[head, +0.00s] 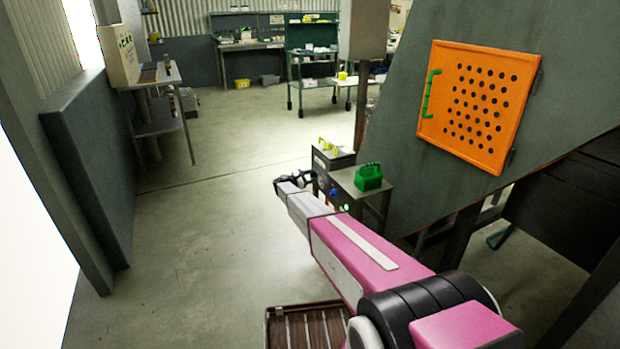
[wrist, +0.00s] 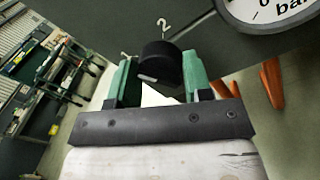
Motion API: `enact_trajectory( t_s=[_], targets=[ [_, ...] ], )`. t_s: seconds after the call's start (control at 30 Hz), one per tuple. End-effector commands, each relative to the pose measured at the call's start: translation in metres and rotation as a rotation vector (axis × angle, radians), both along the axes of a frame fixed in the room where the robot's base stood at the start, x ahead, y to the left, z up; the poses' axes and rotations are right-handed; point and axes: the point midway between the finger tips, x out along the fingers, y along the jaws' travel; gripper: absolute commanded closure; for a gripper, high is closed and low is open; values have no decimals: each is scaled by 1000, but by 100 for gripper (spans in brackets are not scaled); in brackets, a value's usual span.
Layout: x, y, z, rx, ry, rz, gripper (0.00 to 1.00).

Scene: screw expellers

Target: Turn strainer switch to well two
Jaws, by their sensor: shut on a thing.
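The strainer switch (wrist: 160,58) is a round black knob on a dark panel in the wrist view. A white "2" (wrist: 163,25) is marked above it, and a smaller mark, perhaps a "1", lies to its left. A short pale mark (wrist: 147,78) shows low on the knob's near face; I cannot tell which number the switch is set to. My gripper (wrist: 158,72) is shut on the knob, with one green finger on each side. In the head view my gripper (head: 281,185) reaches the dark control box (head: 334,160), and the knob cannot be made out.
A gauge (wrist: 275,10) sits close to the right of the knob in the wrist view. A green container (head: 369,177) stands beside the control box. The orange perforated door (head: 475,104) is on the sloping machine wall at right. The floor (head: 190,240) to the left is clear.

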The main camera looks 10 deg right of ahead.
Motion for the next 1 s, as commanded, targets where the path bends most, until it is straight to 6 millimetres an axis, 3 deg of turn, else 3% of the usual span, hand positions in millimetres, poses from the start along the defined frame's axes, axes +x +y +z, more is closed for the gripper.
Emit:
enact_trajectory(
  t_s=[1.0],
  targets=[
    [-1,1,-4,295,-902,-4,78]
  ],
)
